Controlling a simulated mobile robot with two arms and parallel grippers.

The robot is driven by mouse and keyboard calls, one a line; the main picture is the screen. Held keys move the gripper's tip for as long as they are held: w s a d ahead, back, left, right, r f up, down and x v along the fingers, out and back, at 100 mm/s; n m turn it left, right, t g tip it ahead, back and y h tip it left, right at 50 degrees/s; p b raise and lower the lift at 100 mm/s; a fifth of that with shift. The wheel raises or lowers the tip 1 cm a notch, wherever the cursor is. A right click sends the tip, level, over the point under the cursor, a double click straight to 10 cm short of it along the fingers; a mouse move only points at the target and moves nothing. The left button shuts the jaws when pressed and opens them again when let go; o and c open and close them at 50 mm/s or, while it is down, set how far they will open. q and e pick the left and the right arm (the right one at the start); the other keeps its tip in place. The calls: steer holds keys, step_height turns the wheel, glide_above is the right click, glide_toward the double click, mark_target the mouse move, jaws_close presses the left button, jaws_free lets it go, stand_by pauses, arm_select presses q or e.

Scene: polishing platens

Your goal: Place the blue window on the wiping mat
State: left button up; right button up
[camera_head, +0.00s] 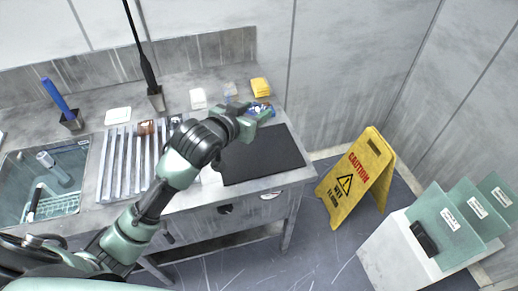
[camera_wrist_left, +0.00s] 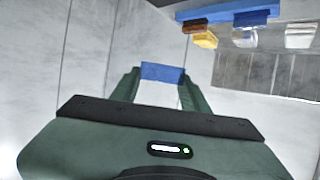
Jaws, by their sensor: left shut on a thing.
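My left gripper (camera_head: 256,115) is above the back edge of the dark wiping mat (camera_head: 268,158), at the right end of the counter. It is shut on the blue window (camera_wrist_left: 162,73), which spans the gap between its two fingertips in the left wrist view (camera_wrist_left: 160,88). In the head view the gripper hides most of the window, and only a small blue area shows by the fingers. The mat lies flat, and its visible surface is bare. My right gripper is in neither view.
A yellow block (camera_head: 260,87) and white pieces (camera_head: 198,98) lie behind the mat. A slatted rack (camera_head: 118,165) and a sink (camera_head: 68,185) are to the left. A caution sign (camera_head: 355,180) stands on the floor to the right.

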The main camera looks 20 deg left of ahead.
mark_target(255, 155)
arm_select(q)
step_height(255, 155, down, 14)
steer(key=shift+f, duration=0.2)
stand_by(0.4)
steer(key=shift+f, duration=0.2)
steer(key=o, duration=1.5)
steer(key=shift+c, duration=0.2)
steer(key=shift+r, duration=0.15)
steer(key=shift+s+r, duration=0.1)
steer(key=shift+s, duration=0.05)
steer(key=v, duration=1.1)
steer(key=shift+s+a+r+b, duration=0.1)
steer(key=shift+s+r+b, duration=0.05)
steer(key=shift+s+b, duration=0.2)
